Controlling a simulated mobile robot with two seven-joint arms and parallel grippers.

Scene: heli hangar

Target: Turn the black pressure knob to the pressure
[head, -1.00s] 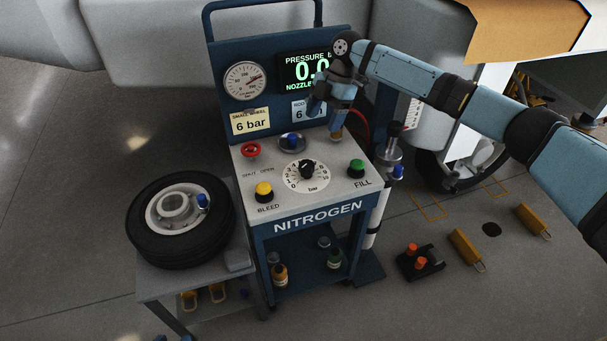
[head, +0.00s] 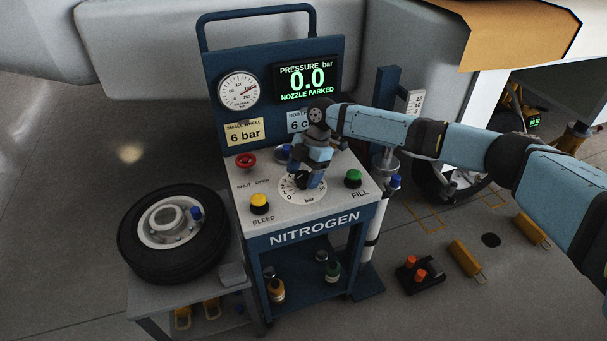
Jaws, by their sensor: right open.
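The black pressure knob (head: 302,178) sits at the centre of a white bar dial (head: 306,195) on the nitrogen cart's top panel. My right gripper (head: 300,172) is open and points down right over the knob, hiding part of it and much of the dial. I cannot tell whether the fingers touch the knob. The pressure display (head: 306,81) reads 0.0 bar, with "nozzle parked" below. A yellow card (head: 244,131) reads "small wheel 6 bar". A second card (head: 297,121) is partly hidden by my arm. My left gripper is not in view.
A wheel (head: 172,234) lies on a stand at left. Yellow chocks (head: 467,260) lie on the floor at right.

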